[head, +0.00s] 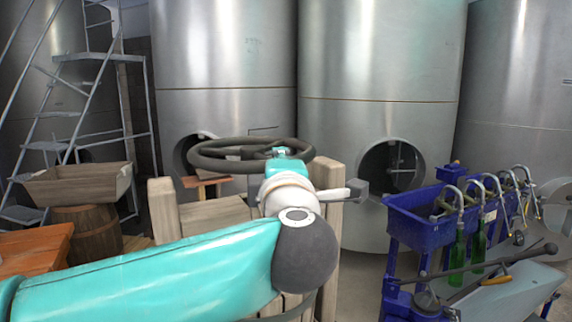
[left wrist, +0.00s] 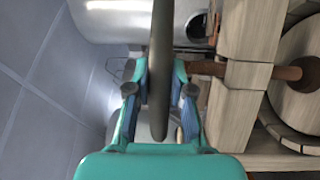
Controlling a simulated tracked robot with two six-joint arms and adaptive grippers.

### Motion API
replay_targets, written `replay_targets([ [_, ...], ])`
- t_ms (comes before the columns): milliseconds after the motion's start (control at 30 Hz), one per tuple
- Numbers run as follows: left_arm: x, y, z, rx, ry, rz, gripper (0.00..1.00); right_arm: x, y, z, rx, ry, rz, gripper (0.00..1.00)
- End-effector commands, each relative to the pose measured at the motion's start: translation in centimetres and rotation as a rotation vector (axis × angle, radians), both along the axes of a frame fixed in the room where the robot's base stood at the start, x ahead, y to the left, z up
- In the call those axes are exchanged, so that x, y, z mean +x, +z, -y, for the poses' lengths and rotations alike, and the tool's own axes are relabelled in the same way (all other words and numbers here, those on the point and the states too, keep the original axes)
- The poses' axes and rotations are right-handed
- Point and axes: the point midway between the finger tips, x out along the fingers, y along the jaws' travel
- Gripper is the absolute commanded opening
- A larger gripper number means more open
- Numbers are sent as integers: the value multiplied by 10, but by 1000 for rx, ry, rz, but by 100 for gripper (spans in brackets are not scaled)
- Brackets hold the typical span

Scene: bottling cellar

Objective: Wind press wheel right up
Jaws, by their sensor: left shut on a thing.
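The press wheel (head: 232,167) is a dark hand wheel, lying nearly level above the wooden press (head: 163,212) in the head view. My left arm reaches in from the left across the front. My left gripper (head: 284,152) is at the near right part of the wheel, partly hidden behind its own wrist. In the left wrist view the dark rim (left wrist: 159,45) runs between the two fingers of my left gripper (left wrist: 158,80), which are shut on it. The wheel's hub is mostly hidden. My right gripper does not show in either view.
Large steel tanks (head: 225,60) stand behind the press. A wooden trough (head: 75,185) on a barrel (head: 88,225) and a metal ladder stand at left. At right is a blue bottle filler (head: 415,222) with green bottles. A wooden post (head: 328,185) rises close beside my left wrist.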

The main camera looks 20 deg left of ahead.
Motion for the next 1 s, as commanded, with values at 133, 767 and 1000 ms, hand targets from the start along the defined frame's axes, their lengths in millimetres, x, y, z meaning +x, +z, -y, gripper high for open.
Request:
replay_targets([
  [133,1,-6,1,-1,4,-12,0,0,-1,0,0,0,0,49],
  [767,0,-3,-1,0,4,-7,48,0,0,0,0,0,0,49],
  [1000,-15,-3,9,0,1,-4,48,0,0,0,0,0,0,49],
])
